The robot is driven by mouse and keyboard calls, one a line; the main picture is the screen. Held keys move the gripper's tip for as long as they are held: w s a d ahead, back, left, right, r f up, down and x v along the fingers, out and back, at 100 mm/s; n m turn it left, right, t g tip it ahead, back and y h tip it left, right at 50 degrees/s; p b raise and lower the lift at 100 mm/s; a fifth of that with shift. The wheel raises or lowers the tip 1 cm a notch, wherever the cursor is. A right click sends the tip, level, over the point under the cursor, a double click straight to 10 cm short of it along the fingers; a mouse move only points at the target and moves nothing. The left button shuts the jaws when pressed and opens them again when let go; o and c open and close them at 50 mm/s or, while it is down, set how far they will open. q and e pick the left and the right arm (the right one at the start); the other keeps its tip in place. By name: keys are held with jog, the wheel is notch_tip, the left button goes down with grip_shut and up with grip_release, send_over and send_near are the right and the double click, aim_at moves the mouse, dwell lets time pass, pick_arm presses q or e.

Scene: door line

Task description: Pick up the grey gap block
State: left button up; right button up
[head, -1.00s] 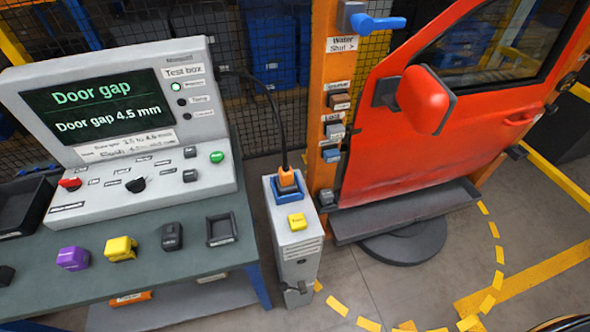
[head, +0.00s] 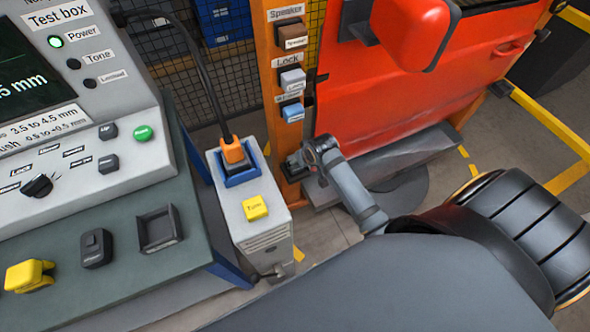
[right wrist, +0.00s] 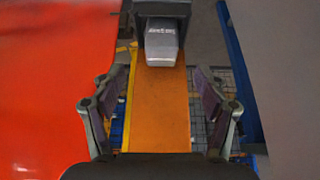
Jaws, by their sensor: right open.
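A grey block (right wrist: 161,52) with a label too small to read sits in a dark holder (right wrist: 163,25) on the orange post (right wrist: 161,110), at the top of the right wrist view. It looks like the grey gap block. My right gripper (right wrist: 158,85) is open and empty; its two fingers stand on either side of the post, with the block beyond the tips. In the head view my right arm comes in from the right and its end is by the low part of the orange post (head: 283,110), partly hiding the holder there. My left gripper is not in view.
The red door (head: 385,95) stands right of the post. A pale pedestal (head: 235,210) with a plug and a yellow block (head: 255,208) stands left. The bench (head: 150,285) holds a yellow block (head: 28,276), a dark block (head: 95,248) and a tray (head: 159,243).

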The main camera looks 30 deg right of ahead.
jog(key=w+f, duration=0.3)
jog(key=shift+f, duration=0.1)
jog(key=b+x, duration=0.1)
jog(key=x, duration=0.4)
jog(key=shift+f, duration=0.1)
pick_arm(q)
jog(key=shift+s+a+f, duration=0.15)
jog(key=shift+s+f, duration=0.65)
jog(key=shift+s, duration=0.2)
pick_arm(e)
jog(key=c, duration=1.5)
